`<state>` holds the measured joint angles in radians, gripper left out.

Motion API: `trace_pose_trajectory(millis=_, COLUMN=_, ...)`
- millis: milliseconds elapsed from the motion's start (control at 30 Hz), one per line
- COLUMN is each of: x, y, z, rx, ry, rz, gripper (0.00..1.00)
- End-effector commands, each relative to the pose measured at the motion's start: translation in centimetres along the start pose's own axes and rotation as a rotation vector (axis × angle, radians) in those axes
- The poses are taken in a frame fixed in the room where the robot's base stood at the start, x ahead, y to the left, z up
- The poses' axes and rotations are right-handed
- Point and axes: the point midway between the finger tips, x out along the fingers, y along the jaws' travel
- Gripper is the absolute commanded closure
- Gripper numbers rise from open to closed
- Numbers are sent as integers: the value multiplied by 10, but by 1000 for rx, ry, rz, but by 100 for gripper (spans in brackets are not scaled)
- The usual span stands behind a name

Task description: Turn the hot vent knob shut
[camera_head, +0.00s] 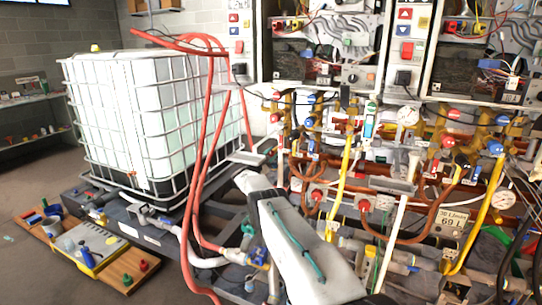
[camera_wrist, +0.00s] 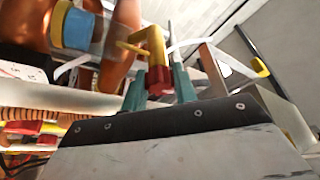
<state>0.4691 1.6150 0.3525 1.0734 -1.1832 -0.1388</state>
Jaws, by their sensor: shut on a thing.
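In the wrist view my gripper (camera_wrist: 160,78) has two teal fingers, one on each side of a small red knob (camera_wrist: 158,82) on a yellow L-shaped piece. The fingers are closed on this red knob, which appears to be the hot vent knob; no label on it is readable. Its exact turn angle cannot be told. In the head view my white arm reaches up toward the pipework below the heaters, and I cannot make out the fingertips or the held knob there.
A blue-and-yellow fitting (camera_wrist: 78,28) and an orange-brown pipe (camera_wrist: 120,45) are close left of my gripper. The head view shows crowded valves, gauges (camera_head: 408,116) and yellow hoses (camera_head: 341,185). A caged white tank (camera_head: 150,125) stands left, with open floor beyond.

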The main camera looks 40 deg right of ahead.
Motion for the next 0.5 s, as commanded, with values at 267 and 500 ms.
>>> trace_pose_trajectory(millis=267, x=0, y=0, z=0, rx=-1, ry=0, rz=0, gripper=63)
trace_pose_trajectory(millis=500, x=-5, y=0, z=1, rx=-1, ry=-1, rz=0, gripper=63)
